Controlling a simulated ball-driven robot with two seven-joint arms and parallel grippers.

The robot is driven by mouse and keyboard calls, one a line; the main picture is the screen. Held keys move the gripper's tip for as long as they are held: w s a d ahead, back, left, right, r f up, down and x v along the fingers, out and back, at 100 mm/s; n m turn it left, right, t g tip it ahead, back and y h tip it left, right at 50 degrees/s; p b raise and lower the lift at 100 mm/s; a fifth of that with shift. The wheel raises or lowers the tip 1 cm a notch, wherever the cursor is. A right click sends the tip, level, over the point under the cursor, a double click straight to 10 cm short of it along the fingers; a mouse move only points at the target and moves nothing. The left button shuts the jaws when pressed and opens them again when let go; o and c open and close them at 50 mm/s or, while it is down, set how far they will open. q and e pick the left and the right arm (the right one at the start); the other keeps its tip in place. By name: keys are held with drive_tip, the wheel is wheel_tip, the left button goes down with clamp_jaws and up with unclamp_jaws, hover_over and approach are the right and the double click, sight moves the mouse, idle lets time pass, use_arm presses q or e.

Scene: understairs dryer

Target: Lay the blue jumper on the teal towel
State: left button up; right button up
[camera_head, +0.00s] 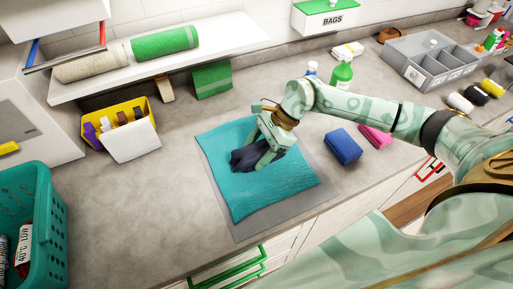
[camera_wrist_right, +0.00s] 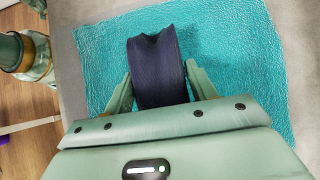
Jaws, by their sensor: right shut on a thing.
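A teal towel (camera_head: 290,181) lies spread on a grey mat (camera_head: 245,232) on the counter; it also fills most of the right wrist view (camera_wrist_right: 245,70). The blue jumper (camera_head: 247,158), dark navy and bunched, is at the middle of the towel in the head view. My right gripper (camera_head: 262,160) is over the towel, shut on the jumper. In the right wrist view the jumper (camera_wrist_right: 158,70) is folded between the two fingers, with towel all around it. Whether its underside touches the towel I cannot tell. My left gripper does not show in the head view.
A blue folded cloth (camera_head: 343,146) and a pink one (camera_head: 376,136) lie right of the mat. A green bottle (camera_head: 341,75) stands behind my right arm. A yellow basket (camera_head: 120,128) stands left, a teal basket (camera_head: 38,235) at front left, a grey divided tray (camera_head: 428,62) at back right.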

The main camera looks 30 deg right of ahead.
drive_tip(key=shift+r, duration=0.1)
drive_tip(key=o, duration=1.1)
drive_tip(key=shift+o, duration=0.2)
drive_tip(key=v, duration=1.6)
drive_tip(key=shift+r, duration=0.15)
